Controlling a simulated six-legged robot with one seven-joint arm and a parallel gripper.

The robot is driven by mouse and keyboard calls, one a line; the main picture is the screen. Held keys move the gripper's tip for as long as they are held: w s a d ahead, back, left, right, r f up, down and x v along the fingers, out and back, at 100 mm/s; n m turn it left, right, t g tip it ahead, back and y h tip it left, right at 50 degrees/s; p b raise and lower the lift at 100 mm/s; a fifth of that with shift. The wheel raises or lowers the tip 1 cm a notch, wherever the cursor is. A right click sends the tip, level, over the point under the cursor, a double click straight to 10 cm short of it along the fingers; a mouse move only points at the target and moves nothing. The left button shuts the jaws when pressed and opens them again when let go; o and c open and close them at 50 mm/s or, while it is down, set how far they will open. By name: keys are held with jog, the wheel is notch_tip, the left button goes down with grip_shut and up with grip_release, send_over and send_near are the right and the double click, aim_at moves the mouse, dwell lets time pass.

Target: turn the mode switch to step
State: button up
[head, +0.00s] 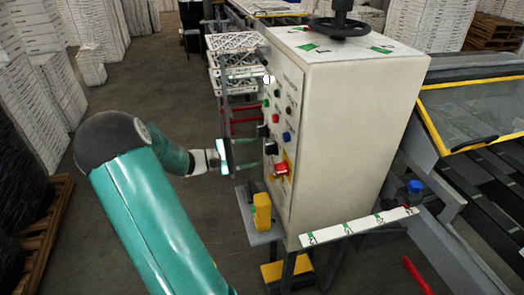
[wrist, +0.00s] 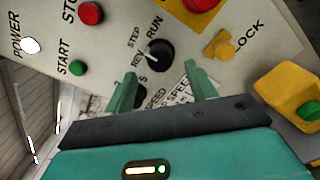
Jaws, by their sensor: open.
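The mode switch is a black round knob (wrist: 158,52) on the cream panel in the wrist view. STEP, REV and RUN are printed around it. A pale pointer mark shows on its left side, toward the STEP and REV lettering; which of these it marks I cannot tell. My gripper (wrist: 164,78) is open and empty, its two green fingers apart and pointing at the panel, just below the knob in the picture. In the head view my gripper (head: 249,153) is at the panel's left, in front of the black knob (head: 270,148). Contact is not clear.
A red button on a yellow plate (head: 281,169) is close by. A second black knob (wrist: 130,87), near SPEED lettering, is partly hidden behind a finger. Red (wrist: 91,13) and green (wrist: 79,67) buttons and a yellow LOCK part (wrist: 220,45) surround the switch. A yellow box (head: 262,211) stands below.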

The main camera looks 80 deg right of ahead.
jog(key=v, duration=0.9)
jog(key=shift+w+a, duration=0.1)
jog(key=w+a+r+t+y, duration=0.15)
jog(key=a+t, duration=0.25)
jog(key=a, duration=0.4)
jog(key=w+a+r+t+y, duration=0.1)
jog(key=w+a+t, duration=0.25)
jog(key=a, duration=0.45)
jog(key=w+a+r+t+y, duration=0.1)
jog(key=w+a+t+y, duration=0.1)
jog(key=a+t, duration=0.45)
jog(key=s+a+r+n+t+y, duration=0.1)
jog(key=a+r+t+y, duration=0.1)
jog(key=a, duration=1)
jog(key=s+a+r+n+t+y, duration=0.1)
jog(key=a+r+t, duration=0.4)
jog(key=a, duration=0.7)
jog(key=shift+a+n+y, duration=0.25)
jog(key=shift+n+y, duration=0.15)
jog(key=shift+y, duration=0.45)
